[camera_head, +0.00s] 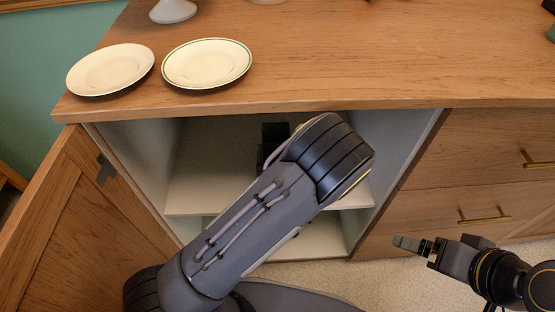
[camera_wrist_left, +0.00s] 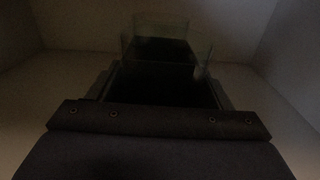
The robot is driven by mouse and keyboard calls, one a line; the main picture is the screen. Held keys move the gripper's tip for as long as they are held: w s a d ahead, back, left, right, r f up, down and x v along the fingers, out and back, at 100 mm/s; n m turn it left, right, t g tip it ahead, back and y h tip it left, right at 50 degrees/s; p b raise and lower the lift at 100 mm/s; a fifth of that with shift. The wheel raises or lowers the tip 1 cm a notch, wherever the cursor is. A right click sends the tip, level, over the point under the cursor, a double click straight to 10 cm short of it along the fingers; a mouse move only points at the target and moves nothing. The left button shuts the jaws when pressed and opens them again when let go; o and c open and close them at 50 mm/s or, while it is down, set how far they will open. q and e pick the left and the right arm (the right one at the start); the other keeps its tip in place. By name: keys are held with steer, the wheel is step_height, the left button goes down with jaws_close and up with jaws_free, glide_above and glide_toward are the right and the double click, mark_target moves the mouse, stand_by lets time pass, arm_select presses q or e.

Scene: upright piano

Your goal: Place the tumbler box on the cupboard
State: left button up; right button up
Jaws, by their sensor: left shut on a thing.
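My left arm reaches through the open front of the cupboard (camera_head: 215,205), and its forearm hides most of the left gripper in the head view. In the dim left wrist view, my left gripper (camera_wrist_left: 160,88) is shut on the tumbler box (camera_wrist_left: 165,82), a dark box with clear glass rising from it. In the head view a dark upright shape (camera_head: 275,138) shows inside the cupboard behind my arm; I cannot tell whether it is box or gripper. My right gripper (camera_head: 415,246) is outside, in front of the drawers, with nothing visible in it.
The cupboard door (camera_head: 75,215) stands open at left. Two plates, one plain (camera_head: 110,69) and one green-rimmed (camera_head: 206,63), lie on the wooden top near its front left edge. A white object (camera_head: 173,10) stands behind them. The top's middle is clear. Drawers (camera_head: 480,175) close off the right.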

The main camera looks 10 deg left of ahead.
arm_select(q)
steer(key=shift+d+f+b, duration=0.1)
steer(key=shift+f+b, duration=0.2)
steer(key=shift+f, duration=0.85)
arm_select(e)
steer(key=shift+f, duration=0.75)
arm_select(q)
steer(key=shift+f, duration=0.2)
steer(key=o, duration=1)
arm_select(e)
steer(key=shift+f, duration=0.1)
arm_select(q)
steer(key=shift+r, duration=0.2)
steer(key=shift+s+d+f, duration=0.1)
steer(key=shift+s, duration=0.25)
steer(key=b+v, duration=0.1)
steer(key=v, duration=1)
steer(key=shift+s, duration=0.2)
arm_select(e)
steer(key=shift+f, duration=0.55)
